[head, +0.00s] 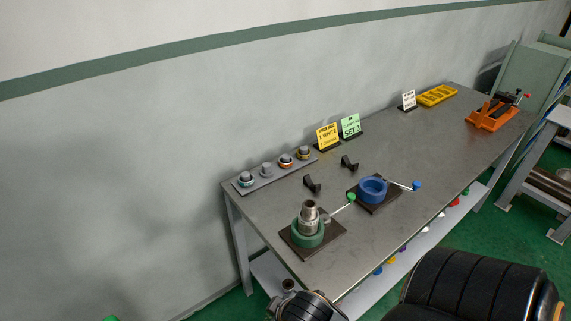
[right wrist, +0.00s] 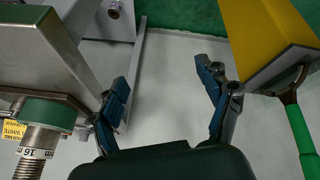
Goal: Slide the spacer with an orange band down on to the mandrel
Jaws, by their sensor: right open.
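The spacer with an orange band (head: 286,161) sits on the grey rack (head: 268,183) at the back left edge of the bench, in a row with other spacers. The mandrel (head: 309,212) is a stepped metal post standing upright in the green round vise (head: 307,236) near the bench's front left. In the right wrist view, part of the mandrel (right wrist: 36,150) shows at lower left with a "16" mark. My right gripper (right wrist: 168,80) is open and empty, with nothing between its blue fingertips. My left gripper is not in view.
A blue vise (head: 372,189) with a lever stands right of the green vise. Two black cradles (head: 312,184) lie behind. Yellow (head: 327,137) and green (head: 350,126) signs stand at the back edge. An orange tool (head: 492,117) and yellow tray (head: 437,95) are at the far end.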

